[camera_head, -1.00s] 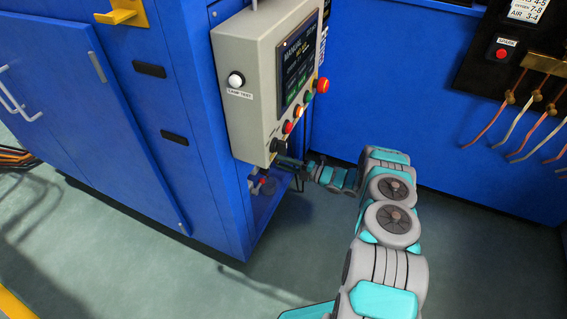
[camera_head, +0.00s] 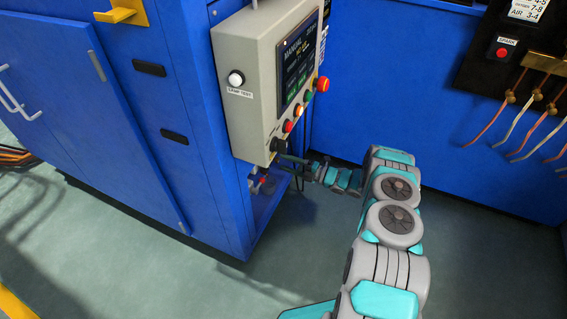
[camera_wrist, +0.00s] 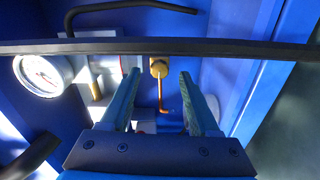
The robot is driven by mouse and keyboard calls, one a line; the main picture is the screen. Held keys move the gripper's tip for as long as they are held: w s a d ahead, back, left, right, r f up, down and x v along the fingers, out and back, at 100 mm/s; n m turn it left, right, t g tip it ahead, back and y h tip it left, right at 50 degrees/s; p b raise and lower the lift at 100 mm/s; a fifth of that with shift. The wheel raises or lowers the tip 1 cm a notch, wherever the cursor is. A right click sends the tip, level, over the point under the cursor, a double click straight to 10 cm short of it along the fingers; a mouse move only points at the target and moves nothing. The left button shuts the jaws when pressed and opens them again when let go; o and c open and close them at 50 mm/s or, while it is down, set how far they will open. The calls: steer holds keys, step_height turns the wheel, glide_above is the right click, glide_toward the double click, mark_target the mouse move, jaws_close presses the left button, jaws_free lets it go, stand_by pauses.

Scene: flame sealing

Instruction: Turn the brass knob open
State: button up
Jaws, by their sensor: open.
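A brass knob (camera_wrist: 158,67) with a thin copper-coloured tube hanging below it shows in the wrist view, ahead and near the middle. My gripper (camera_wrist: 159,78) is open, with one finger to the left and one to the right of the knob in the picture. Whether the fingertips reach the knob's depth, or touch it, I cannot tell. In the head view my gripper (camera_head: 285,158) is small and dark, just under the grey control panel, and the brass knob cannot be made out there.
A dark bar (camera_wrist: 230,49) crosses the wrist view above the fingers. A round gauge (camera_wrist: 42,75) is at left, with a dark curved rod (camera_wrist: 32,158) below it. The grey control panel (camera_head: 243,125) hangs close above my wrist. Open floor (camera_head: 290,245) lies below.

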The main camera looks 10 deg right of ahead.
steer(key=v, duration=0.6)
stand_by(0.4)
